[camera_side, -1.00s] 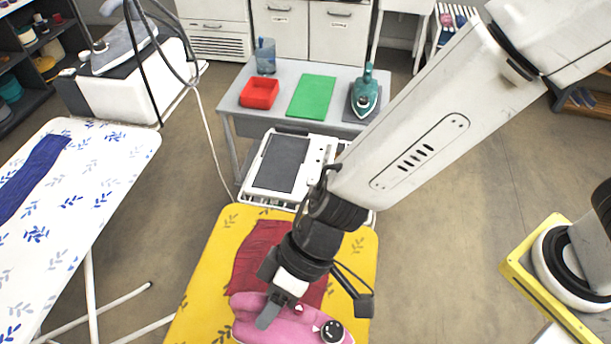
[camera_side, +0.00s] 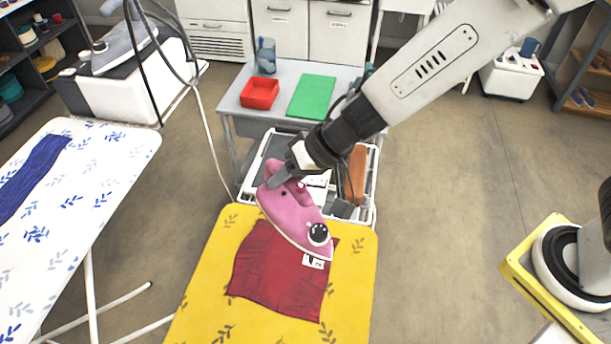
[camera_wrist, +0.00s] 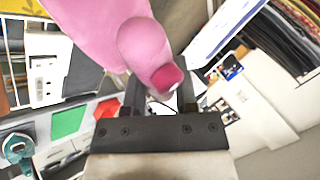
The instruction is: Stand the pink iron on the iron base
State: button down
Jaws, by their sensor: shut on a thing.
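The pink iron (camera_side: 292,215) hangs from my gripper (camera_side: 281,178), above the far end of the yellow ironing board and a red cloth. It is tilted, its dial end low and to the right. My gripper is shut on its handle; the handle also shows between the fingers in the wrist view (camera_wrist: 145,45). The likely iron base is the white rest (camera_side: 251,176) with a dark grey pad, just beyond the board's far end. My arm and the iron hide much of it.
A red garment (camera_side: 275,275) lies on the yellow board (camera_side: 215,270). An orange-brown object (camera_side: 357,172) lies on the right of the white rest. Behind stands a grey table (camera_side: 232,100) with a red tray (camera_side: 259,93) and green mat (camera_side: 312,96). A patterned board (camera_side: 95,165) stands left.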

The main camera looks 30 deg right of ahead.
jog(key=w+d+r+m+t+h, duration=0.1)
jog(key=w+d+m+t+h, duration=0.3)
jog(key=d, duration=0.8)
jog(key=w+d+r+m+h, duration=0.15)
jog(key=w+d+m, duration=0.4)
jog(key=d, duration=0.55)
jog(key=w+a+f, duration=0.4)
jog(key=w+a, duration=0.1)
jog(key=w, duration=0.3)
jog(key=w+a+f, duration=0.4)
jog(key=w+f, duration=0.1)
jog(key=w, duration=0.3)
jog(key=shift+w+a+f, duration=0.15)
jog(key=shift+a+f, duration=0.1)
jog(key=shift+a, duration=0.15)
jog(key=shift+f, duration=0.2)
jog(key=shift+f, duration=2.15)
jog(key=shift+f, duration=0.25)
